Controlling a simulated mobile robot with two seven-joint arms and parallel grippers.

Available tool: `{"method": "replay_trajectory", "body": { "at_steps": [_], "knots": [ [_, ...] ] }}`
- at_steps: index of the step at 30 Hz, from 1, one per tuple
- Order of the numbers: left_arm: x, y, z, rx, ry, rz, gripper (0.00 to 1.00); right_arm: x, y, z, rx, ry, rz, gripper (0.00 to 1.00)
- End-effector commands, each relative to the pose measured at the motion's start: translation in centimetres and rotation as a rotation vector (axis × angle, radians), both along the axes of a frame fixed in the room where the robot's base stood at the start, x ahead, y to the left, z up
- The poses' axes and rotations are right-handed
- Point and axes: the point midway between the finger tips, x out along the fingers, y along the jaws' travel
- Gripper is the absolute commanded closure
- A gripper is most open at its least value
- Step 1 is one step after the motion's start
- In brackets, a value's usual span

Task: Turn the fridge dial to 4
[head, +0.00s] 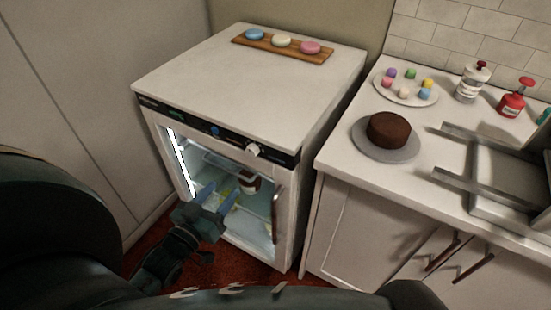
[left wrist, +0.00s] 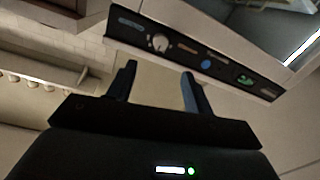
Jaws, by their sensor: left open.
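The fridge (head: 300,190) is a white cabinet with a glass door and a dark control strip along its top front edge. The white round dial (head: 253,149) sits toward the right end of that strip; it also shows in the left wrist view (left wrist: 160,42). The numbers around the dial are too small to read. My left gripper (head: 219,190) is open and empty in front of the glass door, lower and left of the dial. In the left wrist view, its two dark fingers (left wrist: 159,71) are apart, with the dial beyond them. My right gripper is not in view.
A blue knob (head: 215,131) and a green display (head: 176,114) share the strip. The door handle (head: 275,214) stands out at the right. A wooden board (head: 243,40) with macarons lies on the fridge top. A counter with a chocolate cake (head: 389,129) and bottles is to the right.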

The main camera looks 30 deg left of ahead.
Motion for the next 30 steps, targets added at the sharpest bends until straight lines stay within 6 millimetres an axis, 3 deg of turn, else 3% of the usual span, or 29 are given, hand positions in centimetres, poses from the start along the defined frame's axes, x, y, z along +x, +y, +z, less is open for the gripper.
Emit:
{"method": "replay_trajectory", "body": {
  "at_steps": [5,19,24,30],
  "knots": [
    [1.7,0.1,0.2,-0.001,-0.008,0.001,0.49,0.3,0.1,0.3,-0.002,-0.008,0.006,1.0],
    [10.9,-0.2,0.2,0.0,-0.005,0.0,0.49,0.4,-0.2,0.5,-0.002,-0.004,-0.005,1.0],
    [12.6,-0.2,0.1,0.0,-0.003,0.0,0.49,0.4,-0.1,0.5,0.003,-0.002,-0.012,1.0],
    [13.1,-0.2,0.0,0.0,-0.001,-0.001,0.49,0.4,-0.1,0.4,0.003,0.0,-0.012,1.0]
  ]
}}
